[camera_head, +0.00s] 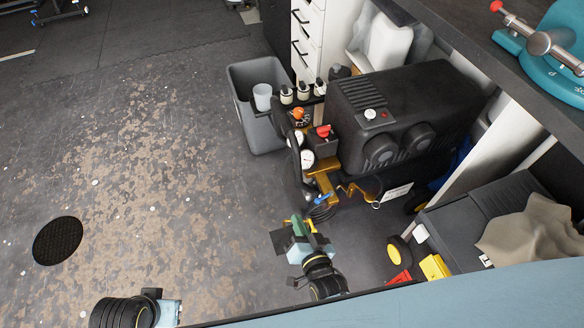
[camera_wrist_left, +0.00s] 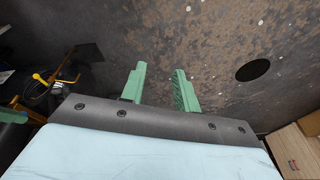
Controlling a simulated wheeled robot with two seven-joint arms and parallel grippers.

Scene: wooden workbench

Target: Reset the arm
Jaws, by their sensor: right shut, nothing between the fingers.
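My right gripper (camera_head: 303,225) shows in the head view at the lower centre. Its green fingers are shut with nothing between them, and they appear in front of a black machine. My right arm comes up from the bottom edge behind it. In the left wrist view, my left gripper (camera_wrist_left: 160,85) has its two green fingers apart, with only bare floor seen between them. In the head view only part of my left arm shows at the bottom left edge, and its fingers are out of sight there.
A black compressor-like machine (camera_head: 392,105) with gauges and red knobs stands at right of centre. A grey bin (camera_head: 262,125) is beside it. A dark workbench (camera_head: 470,50) fills the upper right. A round floor grate (camera_head: 58,241) lies left. The worn floor (camera_head: 150,170) there is clear.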

